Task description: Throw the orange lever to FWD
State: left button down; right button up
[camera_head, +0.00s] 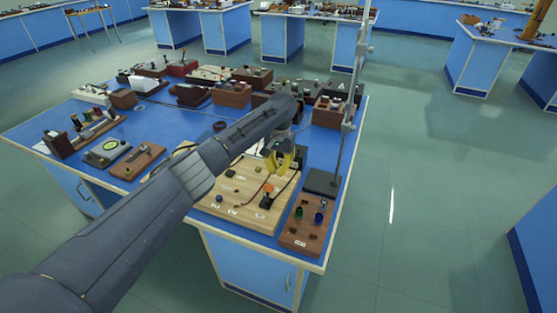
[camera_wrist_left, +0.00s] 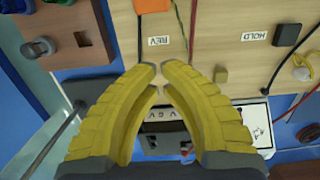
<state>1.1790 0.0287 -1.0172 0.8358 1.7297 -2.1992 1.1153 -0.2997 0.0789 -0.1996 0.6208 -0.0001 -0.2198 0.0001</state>
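The orange lever (camera_head: 268,187) stands on a small black base near the right front of a light wooden board (camera_head: 226,203). An orange piece, likely its top, shows at the upper edge of the left wrist view (camera_wrist_left: 151,5), cut off. Labels REV (camera_wrist_left: 159,41) and HOLD (camera_wrist_left: 257,37) are on the board there; I cannot read FWD. My left gripper (camera_head: 279,160), with yellow fingers, is above the board's back right part, apart from the lever. In the wrist view its fingertips (camera_wrist_left: 160,72) nearly meet, with nothing between them. My right gripper is out of view.
A brown block with coloured knobs (camera_head: 307,226) lies right of the board, near the blue table's edge. A metal stand (camera_head: 322,183) with a tall rod rises behind it. Several instruments crowd the table's back and left. Loose wires (camera_head: 262,190) cross the board.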

aim_at(268, 194)
pick_arm(q)
notch_tip(268, 194, down, 3)
jog(key=shift+s+r, duration=0.1)
jog(key=shift+s, duration=0.05)
jog(key=shift+s+a+r, duration=0.15)
jog(key=shift+s+r, duration=0.05)
jog(key=shift+s+a+r, duration=0.25)
jog(key=shift+s+r, duration=0.1)
jog(key=shift+s, duration=0.4)
jog(key=shift+s+a+r, duration=0.25)
jog(key=shift+s+r, duration=0.1)
jog(key=shift+s, duration=0.35)
